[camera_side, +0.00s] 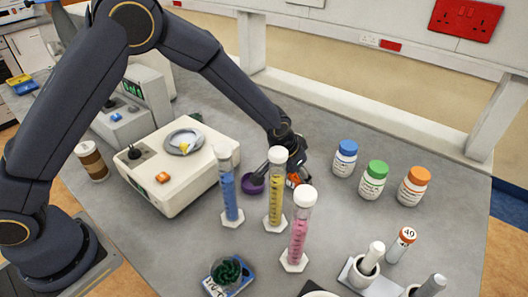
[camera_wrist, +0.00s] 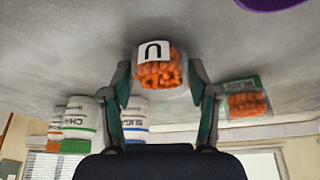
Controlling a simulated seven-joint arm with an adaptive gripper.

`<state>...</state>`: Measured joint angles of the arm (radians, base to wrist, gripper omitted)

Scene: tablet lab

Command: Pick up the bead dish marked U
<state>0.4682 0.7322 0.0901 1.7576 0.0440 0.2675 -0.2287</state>
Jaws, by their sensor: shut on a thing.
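The bead dish marked U (camera_wrist: 160,72) is a small clear dish of orange beads with a white label that reads U. It sits between the two fingertips of my gripper (camera_wrist: 161,82) in the wrist view, and my gripper is shut on it. In the side view, orange beads (camera_side: 293,180) show at my gripper (camera_side: 287,165), partly hidden behind the yellow cylinder. I cannot tell whether the dish touches the bench.
Blue, yellow (camera_side: 276,190) and pink (camera_side: 298,231) cylinders stand close in front. A purple dish (camera_side: 252,186) is left of my gripper. Capped bottles (camera_side: 373,181) stand to the right. A white balance (camera_side: 177,170) is left. Another orange-filled item (camera_wrist: 245,104) shows right in the wrist view.

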